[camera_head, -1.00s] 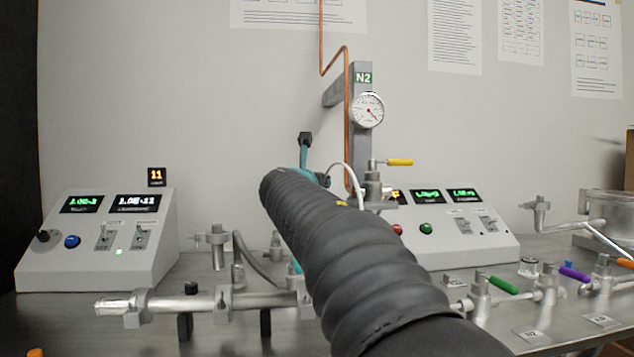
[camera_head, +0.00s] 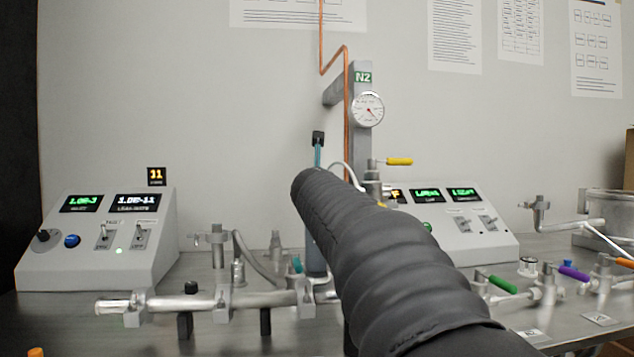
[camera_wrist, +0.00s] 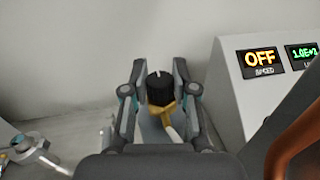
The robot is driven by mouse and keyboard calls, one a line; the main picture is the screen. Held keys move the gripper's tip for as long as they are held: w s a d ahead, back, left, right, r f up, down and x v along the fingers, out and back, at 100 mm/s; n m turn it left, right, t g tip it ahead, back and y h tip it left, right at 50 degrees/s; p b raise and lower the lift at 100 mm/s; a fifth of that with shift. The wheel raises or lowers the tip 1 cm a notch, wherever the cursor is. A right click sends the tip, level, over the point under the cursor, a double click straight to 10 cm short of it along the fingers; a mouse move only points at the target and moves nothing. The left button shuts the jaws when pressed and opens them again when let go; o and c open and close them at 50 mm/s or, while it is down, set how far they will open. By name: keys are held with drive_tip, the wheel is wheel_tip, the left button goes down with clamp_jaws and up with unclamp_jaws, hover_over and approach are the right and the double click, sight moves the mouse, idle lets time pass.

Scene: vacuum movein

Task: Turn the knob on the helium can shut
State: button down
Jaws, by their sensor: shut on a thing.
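In the wrist view, a black knob (camera_wrist: 159,88) with a white pointer mark on top sits on a brass valve (camera_wrist: 164,110). A pale hose or stem runs down from the brass part. My gripper (camera_wrist: 160,94) has a finger on each side of the knob and is shut on it. The helium can's body is hidden below the knob in this view. In the head view, my dark sleeved arm hides the knob and most of my gripper. A grey-blue cylinder shows partly below the arm (camera_head: 316,262); I cannot tell whether it is the can.
A control box (camera_head: 100,245) stands at the left and another (camera_head: 470,236) at the right of the arm. Metal pipework (camera_head: 175,304) lies in front on the bench. Valves with coloured handles (camera_head: 503,285) are at the right. A gauge (camera_head: 368,110) and copper pipe are behind.

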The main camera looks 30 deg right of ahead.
drive_tip(key=c, duration=0.9)
unclamp_jaws()
drive_tip(key=v, duration=1.2)
